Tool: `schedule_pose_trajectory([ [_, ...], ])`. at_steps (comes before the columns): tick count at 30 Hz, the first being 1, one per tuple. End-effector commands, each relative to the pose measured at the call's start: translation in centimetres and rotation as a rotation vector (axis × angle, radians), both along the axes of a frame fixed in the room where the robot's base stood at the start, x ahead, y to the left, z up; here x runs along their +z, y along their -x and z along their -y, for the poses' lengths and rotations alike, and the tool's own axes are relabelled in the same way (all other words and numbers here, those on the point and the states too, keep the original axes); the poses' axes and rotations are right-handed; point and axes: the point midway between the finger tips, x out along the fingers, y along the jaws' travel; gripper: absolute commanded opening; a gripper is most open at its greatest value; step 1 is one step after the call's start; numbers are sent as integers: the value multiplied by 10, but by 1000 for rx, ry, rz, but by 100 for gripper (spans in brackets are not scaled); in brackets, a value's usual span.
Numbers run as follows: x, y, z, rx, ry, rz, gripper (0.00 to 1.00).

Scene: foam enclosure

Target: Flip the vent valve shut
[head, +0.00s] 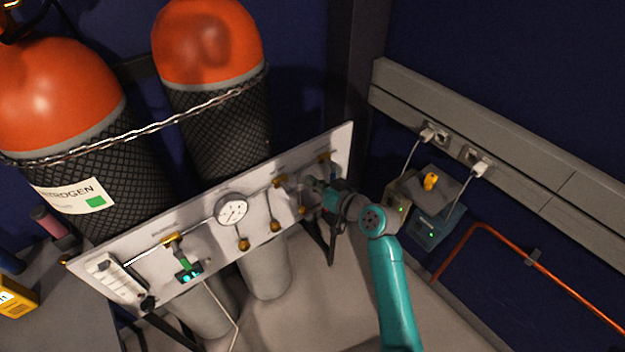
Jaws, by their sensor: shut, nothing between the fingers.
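A white valve panel (200,238) stands tilted in front of two gas cylinders. Its small labels are too small to read, so I cannot tell for certain which fitting is the vent valve. Brass fittings sit at the panel's right part, one (280,182) just left of my gripper and one (325,159) near the right edge. A brass valve with a green handle (187,268) is at the left. My gripper (307,190) is shut and empty, close in front of the panel's right part. It partly hides the fittings there, and contact cannot be told.
A round gauge (231,210) and hanging brass knobs (275,226) are mid-panel. Orange-topped cylinders (208,45) stand behind, held by a chain (150,133). Right of my arm are grey boxes (438,222) with plugged cables and a copper pipe (500,238) along the wall.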

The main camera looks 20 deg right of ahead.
Motion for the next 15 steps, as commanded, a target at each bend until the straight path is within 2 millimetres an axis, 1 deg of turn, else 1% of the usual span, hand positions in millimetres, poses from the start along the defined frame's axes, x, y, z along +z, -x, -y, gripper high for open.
schedule_pose_trajectory([
  [5,-12,0,2,-1,-160,-54,0],
  [15,-33,1,-3,0,-467,-155,0],
])
